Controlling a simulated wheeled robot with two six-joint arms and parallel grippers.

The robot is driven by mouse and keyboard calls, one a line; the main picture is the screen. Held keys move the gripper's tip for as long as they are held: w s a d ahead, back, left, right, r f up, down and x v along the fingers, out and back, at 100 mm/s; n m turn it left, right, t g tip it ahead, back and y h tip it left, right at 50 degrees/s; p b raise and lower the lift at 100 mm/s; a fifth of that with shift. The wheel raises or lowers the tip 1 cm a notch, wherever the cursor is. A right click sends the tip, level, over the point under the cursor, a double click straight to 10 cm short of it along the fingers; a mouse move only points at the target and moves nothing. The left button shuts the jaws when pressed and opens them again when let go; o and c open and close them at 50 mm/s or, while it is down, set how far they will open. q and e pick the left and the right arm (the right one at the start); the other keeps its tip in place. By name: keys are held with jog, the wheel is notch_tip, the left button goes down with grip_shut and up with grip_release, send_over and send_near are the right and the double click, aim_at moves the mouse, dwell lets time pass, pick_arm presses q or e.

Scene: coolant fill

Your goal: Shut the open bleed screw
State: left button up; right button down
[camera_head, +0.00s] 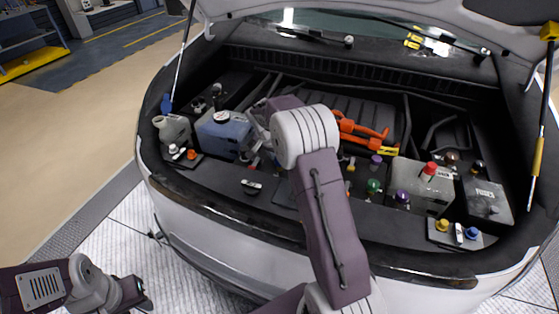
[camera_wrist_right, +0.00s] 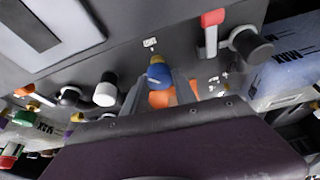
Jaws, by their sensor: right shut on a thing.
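In the right wrist view my right gripper (camera_wrist_right: 160,92) has its two fingers on either side of a small blue knob (camera_wrist_right: 158,72) with a yellow end. An orange part (camera_wrist_right: 161,98) shows between the fingers, closer to the camera. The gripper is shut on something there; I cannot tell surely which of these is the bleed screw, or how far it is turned. In the head view my right arm reaches over the engine bay's front panel and hides this gripper and the knob. My left gripper (camera_head: 134,293) is low at the left, outside the car, apart from everything; its fingers are unclear.
A blue tank (camera_head: 224,135) is left of my arm. A grey tank (camera_head: 418,187) with a red cap and several coloured caps stand right. The raised hood (camera_head: 380,8) hangs above.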

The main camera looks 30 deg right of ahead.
jog(key=shift+m+g, duration=0.3)
jog(key=shift+m, duration=0.6)
jog(key=shift+w+m+g+h+p, duration=0.1)
jog(key=shift+m+g+h+p, duration=0.25)
jog(key=shift+m, duration=0.55)
jog(key=m+g+p, duration=0.1)
jog(key=m, duration=0.1)
jog(key=shift+r+m+p, duration=0.1)
jog(key=shift+m+p, duration=0.2)
jog(key=shift+p, duration=0.1)
jog(key=shift+w+a+m+g+p, duration=0.1)
jog(key=shift+m+g+p, duration=0.2)
jog(key=shift+m, duration=0.3)
jog(key=c, duration=1)
grip_release()
